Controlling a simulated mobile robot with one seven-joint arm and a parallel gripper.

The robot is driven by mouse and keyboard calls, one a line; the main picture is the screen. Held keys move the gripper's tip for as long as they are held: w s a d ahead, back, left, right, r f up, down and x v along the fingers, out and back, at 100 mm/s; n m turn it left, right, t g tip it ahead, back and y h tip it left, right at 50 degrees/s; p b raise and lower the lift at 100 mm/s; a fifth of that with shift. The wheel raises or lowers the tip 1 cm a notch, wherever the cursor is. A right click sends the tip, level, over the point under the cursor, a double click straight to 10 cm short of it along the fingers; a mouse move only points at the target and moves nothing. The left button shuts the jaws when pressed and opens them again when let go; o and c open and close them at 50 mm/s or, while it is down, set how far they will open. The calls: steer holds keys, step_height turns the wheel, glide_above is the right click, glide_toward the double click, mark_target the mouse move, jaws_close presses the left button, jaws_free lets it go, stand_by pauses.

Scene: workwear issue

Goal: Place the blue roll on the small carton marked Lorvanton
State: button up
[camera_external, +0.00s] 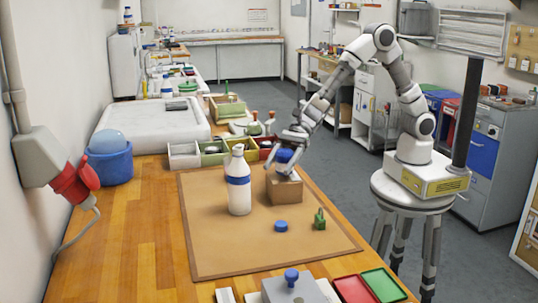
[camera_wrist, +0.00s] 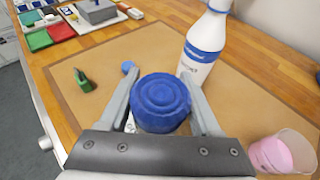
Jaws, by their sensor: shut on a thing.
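The blue roll (camera_wrist: 161,103) is between the two fingers of my gripper (camera_wrist: 160,86), which is shut on it. In the external view the roll (camera_external: 285,156) shows at my gripper (camera_external: 287,153), over a small brown carton (camera_external: 284,190) on the brown mat. I cannot tell whether the roll touches the carton top. No marking on the carton is readable. In the wrist view the roll and gripper hide most or all of the carton.
A white bottle with a blue band (camera_external: 238,182) stands close left of the carton. A blue disc (camera_external: 281,226) and a green object (camera_external: 319,219) lie in front on the mat (camera_external: 225,250). A pink cup (camera_wrist: 283,152) shows in the wrist view. Small open bins (camera_external: 184,156) stand behind.

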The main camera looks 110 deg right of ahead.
steer(key=shift+f, duration=0.4)
steer(key=shift+f, duration=0.15)
steer(key=o, duration=1.4)
steer(key=shift+c, duration=0.2)
